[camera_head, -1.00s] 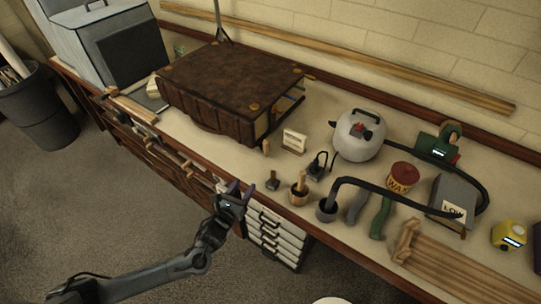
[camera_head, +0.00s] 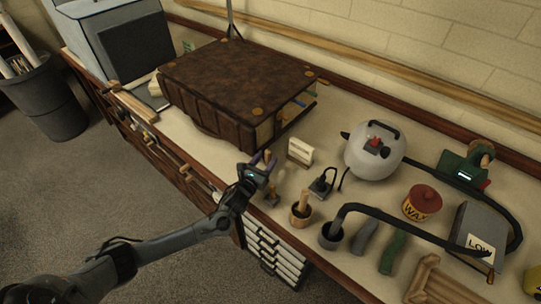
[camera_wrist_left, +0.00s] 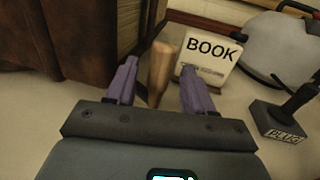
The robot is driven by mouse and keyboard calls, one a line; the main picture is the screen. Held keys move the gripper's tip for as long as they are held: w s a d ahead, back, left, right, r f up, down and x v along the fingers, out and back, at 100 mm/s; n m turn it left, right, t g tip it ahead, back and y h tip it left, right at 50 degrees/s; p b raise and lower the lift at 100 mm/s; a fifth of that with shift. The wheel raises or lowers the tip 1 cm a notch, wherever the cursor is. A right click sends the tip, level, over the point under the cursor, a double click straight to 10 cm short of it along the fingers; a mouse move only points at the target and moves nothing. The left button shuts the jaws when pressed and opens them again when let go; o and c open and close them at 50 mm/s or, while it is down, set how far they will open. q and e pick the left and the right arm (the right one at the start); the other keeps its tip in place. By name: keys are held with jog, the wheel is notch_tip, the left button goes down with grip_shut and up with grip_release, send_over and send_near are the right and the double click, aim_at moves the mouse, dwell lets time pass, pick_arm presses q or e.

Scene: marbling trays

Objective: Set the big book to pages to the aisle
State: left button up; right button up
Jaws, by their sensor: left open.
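The big book (camera_head: 235,82) lies flat on the bench, with a brown leather cover and brass corner bosses. Its ribbed spine faces the front edge of the bench, and a page edge with coloured tabs shows at its right end. In the left wrist view the book's dark brown side (camera_wrist_left: 85,35) fills the upper left. My left gripper (camera_head: 263,160) is open just off the book's near right corner, apart from it. In the left wrist view its purple fingers (camera_wrist_left: 158,88) stand either side of a wooden handle, not closed on it. My right gripper is not in view.
A small card reading BOOK (camera_wrist_left: 210,55) stands just beyond the fingers; it also shows in the head view (camera_head: 300,152). To the right are a grey kettle-like pot (camera_head: 375,152), a wax tin (camera_head: 422,203) and a black hose. A grey box (camera_head: 115,45) stands left of the book.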

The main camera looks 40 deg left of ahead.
pick_arm(q)
jog(key=shift+w+a+b, duration=0.2)
jog(key=shift+w, duration=0.8)
jog(key=shift+w+a+b, duration=0.15)
jog(key=shift+w, duration=0.8)
grip_shut()
